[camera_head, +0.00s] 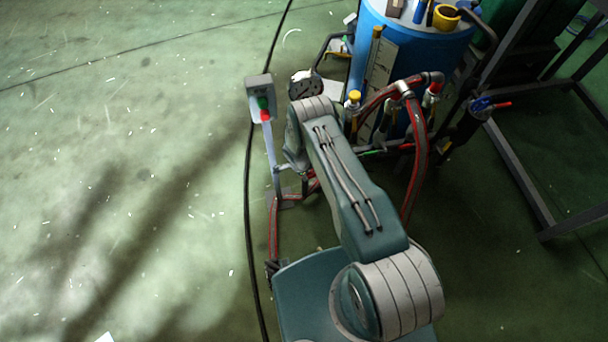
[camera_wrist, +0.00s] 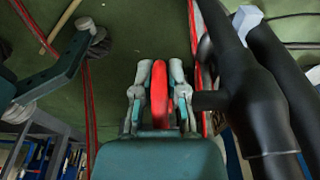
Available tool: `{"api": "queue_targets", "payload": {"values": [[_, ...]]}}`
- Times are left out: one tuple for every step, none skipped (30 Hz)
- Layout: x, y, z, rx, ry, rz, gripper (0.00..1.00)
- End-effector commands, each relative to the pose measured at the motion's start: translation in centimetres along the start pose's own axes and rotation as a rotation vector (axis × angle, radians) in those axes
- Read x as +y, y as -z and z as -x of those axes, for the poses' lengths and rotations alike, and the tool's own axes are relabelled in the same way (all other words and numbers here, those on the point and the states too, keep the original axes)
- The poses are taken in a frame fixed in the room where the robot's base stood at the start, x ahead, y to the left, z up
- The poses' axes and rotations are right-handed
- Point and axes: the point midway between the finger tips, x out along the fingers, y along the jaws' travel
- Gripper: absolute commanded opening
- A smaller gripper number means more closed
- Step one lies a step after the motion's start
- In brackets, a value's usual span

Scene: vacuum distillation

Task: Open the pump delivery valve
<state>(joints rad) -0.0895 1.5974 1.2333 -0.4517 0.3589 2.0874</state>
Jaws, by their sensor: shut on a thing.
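In the wrist view, my gripper (camera_wrist: 160,95) is shut on a red valve handle (camera_wrist: 159,92), which stands upright between its two fingers. The handle's far end reaches just past the fingertips. A dark pipe body (camera_wrist: 212,100) sits right beside the gripper on the right. In the head view, my arm reaches toward the pipework by the blue tank (camera_head: 415,50). The arm hides the gripper and the held handle there. I cannot tell from the pictures how far the valve is turned.
Thick black pipes (camera_wrist: 262,95) crowd the gripper's right side. A green bracket (camera_wrist: 62,70) is at left. A post with a green and red button box (camera_head: 260,98) stands left of my arm. Red hoses (camera_head: 420,150) and a metal frame (camera_head: 520,175) are right. The left floor is clear.

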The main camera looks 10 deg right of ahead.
Motion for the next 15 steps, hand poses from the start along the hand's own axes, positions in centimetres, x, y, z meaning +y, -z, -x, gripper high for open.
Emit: {"api": "queue_targets", "payload": {"values": [[-0.09, -0.17, -0.07, 0.02, 0.004, 0.005, 0.0], [-0.09, -0.18, -0.1, 0.033, 0.004, 0.005, 0.0], [-0.07, -0.19, -0.14, 0.051, 0.003, 0.005, 0.0], [-0.09, -0.19, -0.17, 0.064, 0.004, 0.006, 0.0], [-0.11, -0.17, -0.2, 0.078, 0.005, 0.005, 0.0], [-0.12, -0.15, -0.24, 0.097, 0.005, 0.005, 0.0], [-0.15, -0.17, -0.28, 0.11, 0.006, 0.004, 0.0], [-0.13, -0.18, -0.32, 0.126, 0.005, 0.004, 0.0], [-0.11, -0.19, -0.39, 0.146, 0.005, 0.005, 0.0], [-0.09, -0.16, -0.45, 0.163, 0.005, 0.005, 0.0], [-0.12, -0.15, -0.49, 0.18, 0.005, 0.004, 0.0], [-0.15, -0.14, -0.53, 0.205, 0.006, 0.004, 0.0], [-0.14, -0.15, -0.59, 0.224, 0.006, 0.004, 0.0], [-0.11, -0.15, -0.66, 0.246, 0.006, 0.005, 0.0], [-0.13, -0.11, -0.75, 0.278, 0.006, 0.005, 0.0]]}}
